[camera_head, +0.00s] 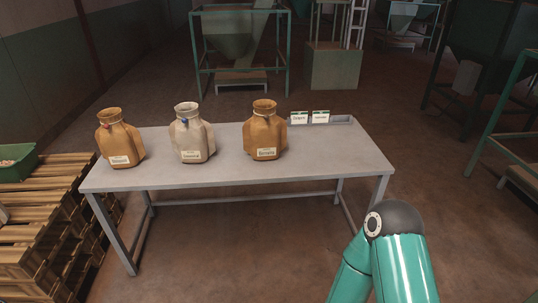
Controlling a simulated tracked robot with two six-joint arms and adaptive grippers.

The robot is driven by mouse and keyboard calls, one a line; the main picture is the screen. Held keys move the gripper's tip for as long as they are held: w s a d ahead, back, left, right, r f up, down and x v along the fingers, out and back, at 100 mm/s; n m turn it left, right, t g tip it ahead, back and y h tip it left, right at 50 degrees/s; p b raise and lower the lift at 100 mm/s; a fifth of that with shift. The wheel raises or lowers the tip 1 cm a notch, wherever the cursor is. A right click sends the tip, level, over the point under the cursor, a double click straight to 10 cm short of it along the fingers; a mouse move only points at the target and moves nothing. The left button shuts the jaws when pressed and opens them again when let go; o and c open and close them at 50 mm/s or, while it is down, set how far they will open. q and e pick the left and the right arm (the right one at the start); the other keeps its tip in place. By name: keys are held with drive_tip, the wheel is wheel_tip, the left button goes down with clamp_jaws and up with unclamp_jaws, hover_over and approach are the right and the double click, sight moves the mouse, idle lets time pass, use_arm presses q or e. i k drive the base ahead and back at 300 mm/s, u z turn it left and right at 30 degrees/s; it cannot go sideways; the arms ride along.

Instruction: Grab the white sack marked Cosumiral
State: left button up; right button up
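A white sack (191,134) stands upright in the middle of three sacks on the grey table (331,163). It has a tied neck and a pale label whose lettering is too small to read for certain. A brown sack (120,138) stands to its left, with a label low on its front. Another brown sack (264,132) stands to its right, also labelled. The three sacks are apart from each other. Neither gripper is in view, and nothing touches the sacks. Part of my green arm shows at the lower right, in front of the table.
Two small white cards (309,117) stand near a shallow grey tray (342,120) at the table's back right. Wooden pallets (40,215) with a green crate (18,168) are at the left. A hopper frame (240,70) stands behind. The table's right half is mostly clear.

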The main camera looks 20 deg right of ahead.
sight(193, 140)
drive_tip(key=z, duration=0.8)
drive_tip(key=k, duration=0.8)
drive_tip(key=z, duration=0.7)
drive_tip(key=k, duration=0.45)
drive_tip(key=z, duration=0.35)
drive_tip(key=i, duration=1.4)
drive_tip(key=u, duration=0.9)
drive_tip(key=i, duration=1.35)
drive_tip(key=u, duration=1.35)
drive_tip(key=i, duration=1)
drive_tip(key=u, duration=0.8)
